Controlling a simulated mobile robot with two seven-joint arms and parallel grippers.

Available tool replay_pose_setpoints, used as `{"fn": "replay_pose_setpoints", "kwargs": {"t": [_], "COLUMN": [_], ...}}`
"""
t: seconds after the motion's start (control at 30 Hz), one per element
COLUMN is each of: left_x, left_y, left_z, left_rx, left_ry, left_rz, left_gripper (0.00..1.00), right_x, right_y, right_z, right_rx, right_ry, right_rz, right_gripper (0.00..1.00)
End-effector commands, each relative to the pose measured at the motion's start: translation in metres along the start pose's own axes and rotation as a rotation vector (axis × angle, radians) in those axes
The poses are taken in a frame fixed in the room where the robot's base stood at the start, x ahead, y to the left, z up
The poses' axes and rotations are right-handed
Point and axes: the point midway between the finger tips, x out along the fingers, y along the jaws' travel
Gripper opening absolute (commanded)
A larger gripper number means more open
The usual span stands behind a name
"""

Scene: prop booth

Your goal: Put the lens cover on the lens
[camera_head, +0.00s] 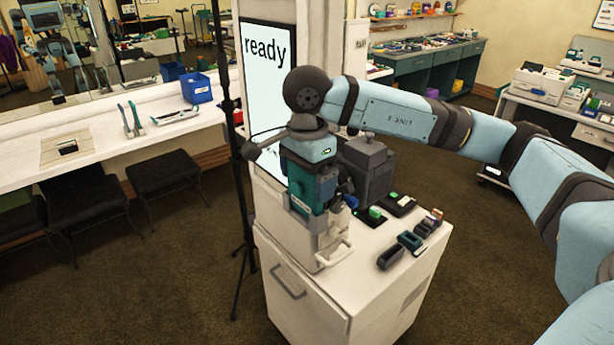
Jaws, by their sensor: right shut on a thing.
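My right arm comes in from the right, and its wrist hangs over the white cabinet. My right gripper (322,232) points down in front of the dark grey boxy device (367,168) on the cabinet. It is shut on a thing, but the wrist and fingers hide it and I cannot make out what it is. I cannot pick out the lens or the lens cover for certain. My left gripper is not in view.
A screen reading "ready" (266,90) stands behind. A black stand is at its left.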

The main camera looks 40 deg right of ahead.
Motion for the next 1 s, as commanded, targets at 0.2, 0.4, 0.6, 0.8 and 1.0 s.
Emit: {"fn": "replay_pose_setpoints", "kwargs": {"t": [0.2, 0.4, 0.6, 0.8, 1.0], "left_x": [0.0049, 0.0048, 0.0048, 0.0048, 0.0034], "left_y": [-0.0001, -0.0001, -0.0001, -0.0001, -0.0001], "left_z": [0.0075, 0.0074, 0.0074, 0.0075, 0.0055], "left_rx": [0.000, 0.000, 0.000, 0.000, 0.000], "left_ry": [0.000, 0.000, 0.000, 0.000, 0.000], "left_rz": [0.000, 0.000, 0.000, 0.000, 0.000], "left_gripper": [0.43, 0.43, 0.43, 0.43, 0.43], "right_x": [0.0089, 0.0087, 0.0088, 0.0089, 0.0041], "right_y": [0.0000, 0.0000, 0.0000, 0.0000, 0.0000], "right_z": [0.0001, 0.0001, 0.0001, 0.0001, 0.0001], "right_rx": [0.000, 0.000, 0.000, 0.000, 0.000], "right_ry": [0.000, 0.000, 0.000, 0.000, 0.000], "right_rz": [0.000, 0.000, 0.000, 0.000, 0.000], "right_gripper": [0.69, 0.69, 0.69, 1.00, 1.00]}}
